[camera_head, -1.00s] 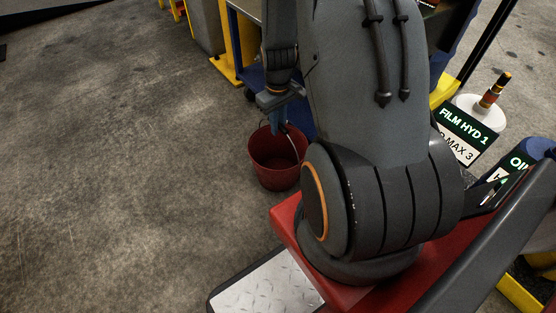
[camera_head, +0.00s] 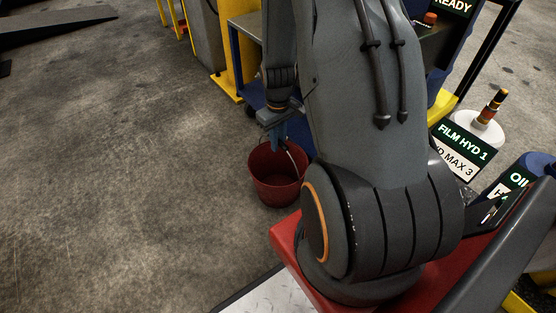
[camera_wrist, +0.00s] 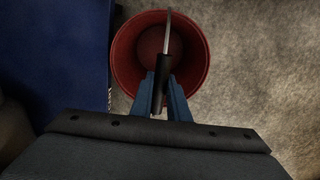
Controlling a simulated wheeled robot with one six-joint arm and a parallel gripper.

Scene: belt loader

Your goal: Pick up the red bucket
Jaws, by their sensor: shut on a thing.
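The red bucket (camera_head: 272,190) is upright and open at the top, just left of my arm's base in the head view. My gripper (camera_head: 278,138) is above the bucket's rim, pointing down. In the wrist view the bucket (camera_wrist: 127,62) is seen from above and looks empty. The blue fingers of my gripper (camera_wrist: 162,92) are shut on the dark grip of its handle (camera_wrist: 161,72). The thin metal handle rises across the bucket's opening. I cannot tell whether the bucket's bottom touches the floor.
A cart with a blue lower part (camera_wrist: 60,50) stands close beside the bucket. A yellow post (camera_head: 232,60) is behind it. Bare concrete floor (camera_head: 120,170) lies open to the left. A white container (camera_head: 486,130) and signs are at the right.

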